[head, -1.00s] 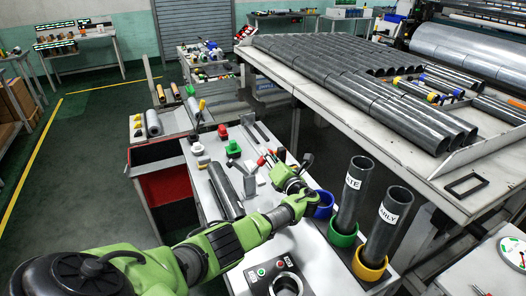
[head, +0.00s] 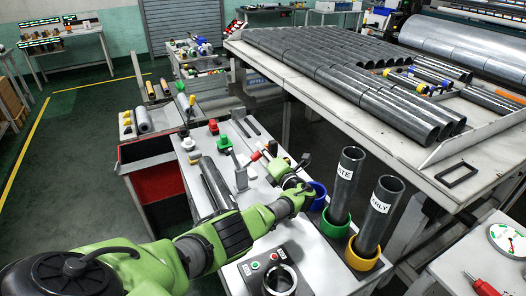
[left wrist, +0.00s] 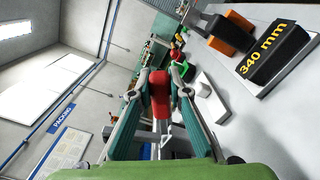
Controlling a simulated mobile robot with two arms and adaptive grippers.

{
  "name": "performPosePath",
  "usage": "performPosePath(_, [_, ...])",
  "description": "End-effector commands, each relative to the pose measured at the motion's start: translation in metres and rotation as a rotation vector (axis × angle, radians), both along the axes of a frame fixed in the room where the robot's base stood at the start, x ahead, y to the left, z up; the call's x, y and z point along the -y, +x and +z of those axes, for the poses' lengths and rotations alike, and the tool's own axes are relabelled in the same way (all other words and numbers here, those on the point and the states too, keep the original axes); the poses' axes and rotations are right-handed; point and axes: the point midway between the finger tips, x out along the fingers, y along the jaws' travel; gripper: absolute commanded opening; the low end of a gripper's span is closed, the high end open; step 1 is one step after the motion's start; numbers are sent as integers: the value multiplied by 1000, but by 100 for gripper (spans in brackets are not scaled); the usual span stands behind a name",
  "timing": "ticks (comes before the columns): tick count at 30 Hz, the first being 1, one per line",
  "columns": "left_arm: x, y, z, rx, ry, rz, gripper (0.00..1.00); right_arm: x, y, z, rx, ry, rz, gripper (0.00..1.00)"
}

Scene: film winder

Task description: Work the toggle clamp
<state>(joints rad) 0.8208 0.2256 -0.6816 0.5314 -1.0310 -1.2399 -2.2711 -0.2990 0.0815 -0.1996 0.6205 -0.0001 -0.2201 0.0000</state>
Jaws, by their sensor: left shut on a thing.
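The toggle clamp's red handle (head: 257,156) shows on the grey workbench in the head view, small and partly hidden by my left gripper. My left gripper (head: 271,163) reaches in over the bench and is at the handle. In the left wrist view, my left gripper (left wrist: 160,88) has its two fingers shut on the red handle (left wrist: 160,97), one finger on each side. The clamp's base and arm are too small and covered to make out clearly. My right gripper is not in view.
A green block (head: 224,142) and dark tubes (head: 217,184) lie on the bench to the left. Upright tubes in a green ring (head: 334,226) and a yellow ring (head: 362,255) stand close to the right of my arm. A "340 mm" block (left wrist: 268,52) shows in the wrist view.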

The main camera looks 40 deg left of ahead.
Motion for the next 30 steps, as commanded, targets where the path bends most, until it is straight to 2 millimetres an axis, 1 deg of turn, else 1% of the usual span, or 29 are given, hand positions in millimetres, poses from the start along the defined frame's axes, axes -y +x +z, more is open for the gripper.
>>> performPosePath(2, [0, 0, -1, -5, 4, -2, 0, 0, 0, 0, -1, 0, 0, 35])
performPosePath(3, [0, 0, -1, -5, 4, -2, 27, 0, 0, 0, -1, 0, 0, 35])
performPosePath(4, [0, 0, -1, -5, 4, -2, 35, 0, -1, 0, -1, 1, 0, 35])
performPosePath(13, [0, 0, -1, -2, 2, -1, 35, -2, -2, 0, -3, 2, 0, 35])
performPosePath(17, [4, -2, -1, -2, 1, -1, 35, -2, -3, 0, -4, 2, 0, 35])
performPosePath(23, [23, -11, -2, -2, -1, -3, 35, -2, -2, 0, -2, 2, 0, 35])
performPosePath(30, [55, -28, -2, -3, 0, -3, 35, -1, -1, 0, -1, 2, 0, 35])
